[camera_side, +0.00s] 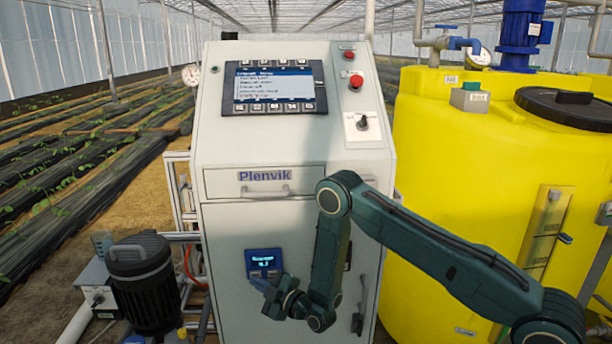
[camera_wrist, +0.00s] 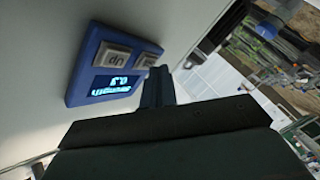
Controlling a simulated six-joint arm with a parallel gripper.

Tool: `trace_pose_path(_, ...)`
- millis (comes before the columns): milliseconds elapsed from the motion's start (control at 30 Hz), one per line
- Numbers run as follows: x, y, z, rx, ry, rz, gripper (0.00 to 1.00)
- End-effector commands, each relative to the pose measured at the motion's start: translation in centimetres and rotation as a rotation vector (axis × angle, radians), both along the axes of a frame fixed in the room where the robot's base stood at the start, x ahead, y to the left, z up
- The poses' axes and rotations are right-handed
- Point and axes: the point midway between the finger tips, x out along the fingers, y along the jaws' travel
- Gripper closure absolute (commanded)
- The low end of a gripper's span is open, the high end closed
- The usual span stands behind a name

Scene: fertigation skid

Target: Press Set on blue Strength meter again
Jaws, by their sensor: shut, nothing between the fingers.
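The blue meter (camera_side: 264,259) is mounted low on the front of the grey cabinet, with a lit display above its buttons. It also shows in the wrist view (camera_wrist: 82,68), turned nearly upside down, with a glowing display (camera_wrist: 115,85) too blurred to read surely. One grey button (camera_wrist: 115,51) seems marked Up. The other button (camera_wrist: 147,59) lies close to my fingers, its label unreadable. My gripper (camera_side: 256,282) is shut and empty, its tips at the meter's lower edge in the side view. In the wrist view my gripper (camera_wrist: 160,72) is beside that second button; contact cannot be told.
The cabinet (camera_side: 225,230) has a screen panel (camera_side: 274,87), red buttons (camera_side: 355,82), a rotary switch (camera_side: 362,123) and a drawer handle (camera_side: 265,190). A black motor (camera_side: 145,280) stands at left, a yellow tank (camera_side: 450,170) at right.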

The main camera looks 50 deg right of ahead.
Motion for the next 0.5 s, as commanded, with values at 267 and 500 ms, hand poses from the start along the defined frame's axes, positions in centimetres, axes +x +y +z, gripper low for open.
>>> trace_pose_path(267, -0.64, 0.55, -0.02, 0.000, 0.001, -0.002, 1.00)
trace_pose_path(500, -0.67, 0.59, 0.00, 0.000, 0.001, -0.002, 1.00)
